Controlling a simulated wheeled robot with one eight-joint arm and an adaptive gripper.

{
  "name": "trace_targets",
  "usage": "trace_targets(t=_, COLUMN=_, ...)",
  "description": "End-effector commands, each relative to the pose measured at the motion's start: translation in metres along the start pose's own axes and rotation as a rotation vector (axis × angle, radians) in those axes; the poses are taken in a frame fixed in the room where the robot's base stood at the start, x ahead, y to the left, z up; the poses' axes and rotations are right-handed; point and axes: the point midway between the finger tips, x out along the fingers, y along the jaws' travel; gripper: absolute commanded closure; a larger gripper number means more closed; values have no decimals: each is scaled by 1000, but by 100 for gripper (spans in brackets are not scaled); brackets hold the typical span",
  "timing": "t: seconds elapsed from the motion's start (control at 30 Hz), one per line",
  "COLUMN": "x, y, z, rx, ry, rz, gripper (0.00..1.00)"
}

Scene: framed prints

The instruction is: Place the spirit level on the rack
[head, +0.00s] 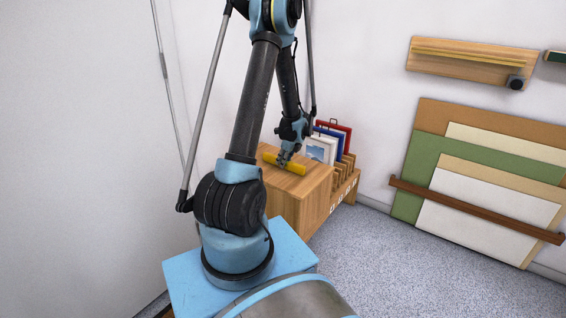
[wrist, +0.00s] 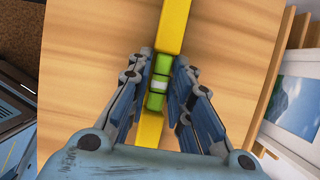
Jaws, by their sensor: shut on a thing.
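The spirit level is a yellow bar (head: 294,168) with a green middle part; it also shows in the wrist view (wrist: 176,28). It is at the top of a wooden cabinet (head: 316,190); I cannot tell whether it touches the top. My gripper (head: 284,158) is over the level's middle, shut on it, with a finger on each side of the green part in the wrist view (wrist: 160,82). A slotted wooden rack (head: 346,186) stands beside the cabinet, with several framed prints in it.
Red-, blue- and white-framed prints (head: 320,149) stand upright close to the right of my gripper. A wooden wall shelf (head: 470,62) hangs at upper right. Large boards (head: 480,205) lean on the wall behind a brown rail (head: 470,209). The speckled floor (head: 400,275) is clear.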

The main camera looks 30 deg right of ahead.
Motion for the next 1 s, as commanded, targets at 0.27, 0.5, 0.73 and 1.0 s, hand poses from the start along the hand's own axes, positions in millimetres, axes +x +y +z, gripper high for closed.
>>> trace_targets(t=0.27, x=1, y=0, z=0, rx=0, ry=0, rz=0, gripper=60)
trace_targets(t=0.5, x=0, y=0, z=0, rx=0, ry=0, rz=0, gripper=60)
trace_targets(t=0.73, x=-14, y=0, z=0, rx=1, ry=0, rz=-1, gripper=60)
trace_targets(t=1.0, x=-53, y=0, z=0, rx=1, ry=0, rz=-1, gripper=60)
